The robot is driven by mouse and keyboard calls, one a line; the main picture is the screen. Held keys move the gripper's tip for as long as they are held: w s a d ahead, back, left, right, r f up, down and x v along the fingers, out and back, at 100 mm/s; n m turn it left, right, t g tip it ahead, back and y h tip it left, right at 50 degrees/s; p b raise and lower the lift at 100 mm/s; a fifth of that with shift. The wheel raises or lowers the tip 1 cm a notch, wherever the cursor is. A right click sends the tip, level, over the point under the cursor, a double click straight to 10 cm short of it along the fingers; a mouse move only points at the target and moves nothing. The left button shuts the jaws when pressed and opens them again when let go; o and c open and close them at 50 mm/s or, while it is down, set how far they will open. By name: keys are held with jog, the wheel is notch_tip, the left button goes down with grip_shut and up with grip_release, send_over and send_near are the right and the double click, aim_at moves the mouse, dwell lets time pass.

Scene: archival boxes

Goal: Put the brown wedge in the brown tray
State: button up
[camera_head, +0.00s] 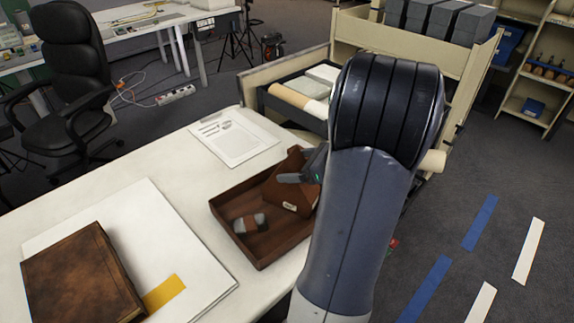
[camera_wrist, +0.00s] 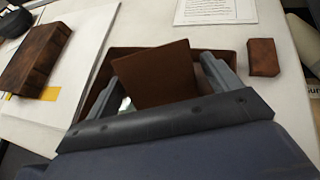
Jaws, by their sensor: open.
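The brown wedge (camera_head: 292,186) sits tilted within the right part of the brown tray (camera_head: 284,252), its top rising above the rim. A small pale label shows on its lower face. I cannot tell whether it rests on the tray floor. My gripper (camera_head: 304,174) is at the wedge's upper right side, partly hidden by my arm. In the wrist view the brown wedge (camera_wrist: 155,74) stands between the spread fingers of my gripper (camera_wrist: 165,84). The fingers are open, with a gap at least on the right. The tray's rim (camera_wrist: 92,92) shows around it.
A grey-and-brown item (camera_head: 250,224) lies in the tray's left part. A brown block (camera_wrist: 263,57) stands on the table right of the tray in the wrist view. A brown book (camera_head: 82,278) lies at left. A printed sheet (camera_head: 233,138) lies behind the tray.

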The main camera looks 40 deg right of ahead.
aim_at(293, 154)
jog(key=v, duration=0.8)
jog(key=shift+s+p, duration=0.2)
jog(key=shift+p, duration=0.1)
jog(key=shift+d+r, duration=0.1)
jog(key=b+x, duration=0.1)
jog(key=x, duration=1.1)
jog(key=shift+w+f, duration=0.1)
jog(key=shift+f, duration=0.2)
notch_tip(293, 154, up, 3)
jog(key=shift+r+p, duration=0.3)
jog(key=shift+r, duration=0.35)
